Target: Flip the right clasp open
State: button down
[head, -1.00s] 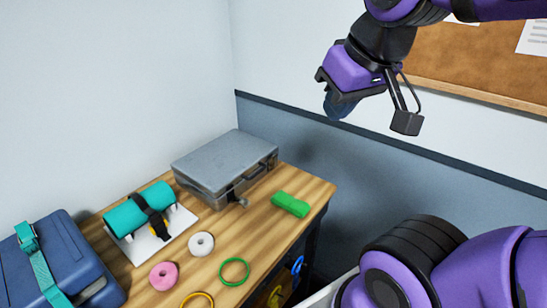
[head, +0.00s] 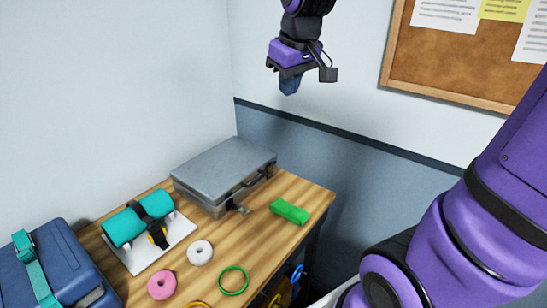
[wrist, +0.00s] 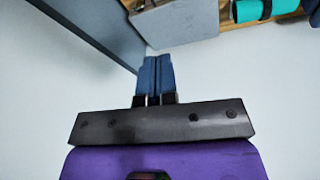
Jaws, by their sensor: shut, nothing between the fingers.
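The grey case (head: 222,168) lies closed on the wooden table, against the back wall. Its front side shows a dark handle (head: 248,186). A small metal clasp (head: 238,208) sticks out near the front's left end. A small part at the right end of the front, likely the right clasp (head: 270,170), is too small to tell its state. My gripper (head: 289,88) is high above and behind the case, fingers pointing down, shut and empty. In the wrist view its blue fingers (wrist: 156,66) are together, and the case (wrist: 185,22) shows beyond them, apart.
A green block (head: 290,212) lies right of the case. A teal roll with a black strap (head: 125,226) sits on a white board to the left. A blue case (head: 60,268), several rings and a hanging blue loop are nearer. A cork board (head: 440,55) hangs on the wall.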

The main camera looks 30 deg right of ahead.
jog(key=w+d+f+n+g, duration=0.1)
jog(key=w+d+f, duration=0.1)
jog(key=w+f, duration=0.35)
jog(key=w+d+f+n, duration=0.1)
jog(key=w+d+f, duration=0.15)
jog(key=w, duration=0.55)
jog(key=g+y, duration=0.1)
send_over(274, 162)
notch_tip(274, 162, down, 12)
jog(key=f, duration=0.1)
jog(key=shift+a+r+n, duration=0.25)
jog(key=shift+n, duration=0.15)
jog(key=shift+f, duration=0.1)
jog(key=f, duration=0.6)
jog(key=w+f, duration=0.1)
jog(key=f, duration=0.2)
jog(key=shift+a+f, duration=0.1)
jog(key=shift+a, duration=0.15)
jog(key=f, duration=0.2)
jog(key=s+f, duration=0.1)
jog(key=shift+d+f, duration=0.3)
jog(key=shift+f, duration=0.05)
jog(key=shift+s+f, duration=0.1)
jog(key=shift+f, duration=0.15)
